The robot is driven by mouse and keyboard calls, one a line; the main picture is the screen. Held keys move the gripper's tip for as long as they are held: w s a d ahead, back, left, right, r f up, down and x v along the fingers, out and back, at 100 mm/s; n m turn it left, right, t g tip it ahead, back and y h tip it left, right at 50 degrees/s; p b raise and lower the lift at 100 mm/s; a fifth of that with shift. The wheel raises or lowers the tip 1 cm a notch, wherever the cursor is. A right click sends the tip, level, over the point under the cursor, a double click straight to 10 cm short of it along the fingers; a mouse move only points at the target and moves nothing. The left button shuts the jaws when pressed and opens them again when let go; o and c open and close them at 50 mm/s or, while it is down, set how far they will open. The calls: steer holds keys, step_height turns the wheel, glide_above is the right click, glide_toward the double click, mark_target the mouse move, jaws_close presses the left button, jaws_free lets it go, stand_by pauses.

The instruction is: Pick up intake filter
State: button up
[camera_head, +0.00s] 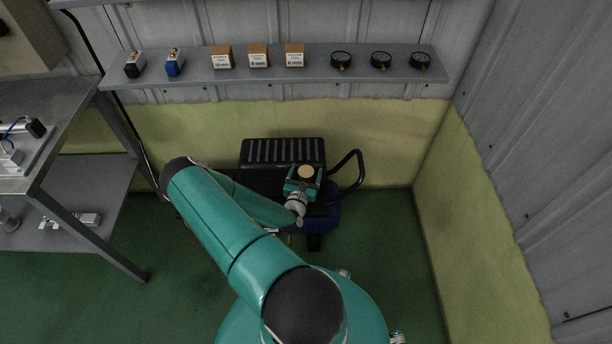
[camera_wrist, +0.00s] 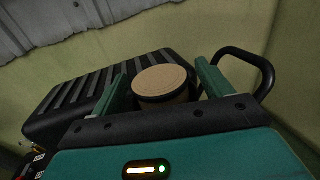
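The intake filter appears to be a round tan-topped cylinder (camera_wrist: 162,82) in the wrist view. It also shows as a small tan disc (camera_head: 306,172) in the head view, on the dark machine by the back wall. My gripper (camera_wrist: 162,68) has its two green fingers apart, one on each side of the filter. A narrow gap shows on the left; on the right the finger is very near, and I cannot tell if it touches. The gripper body hides the filter's lower part. In the head view my gripper (camera_head: 305,178) is at the filter.
A black ribbed cover (camera_head: 283,151) stands behind the filter. A black curved handle (camera_head: 355,172) rises on the right. A shelf (camera_head: 195,84) with boxes and gauges runs along the wall above. A metal workbench (camera_head: 70,103) stands at the left. Green floor on the right is clear.

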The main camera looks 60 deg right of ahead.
steer(key=c, duration=0.9)
steer(key=shift+c, duration=0.2)
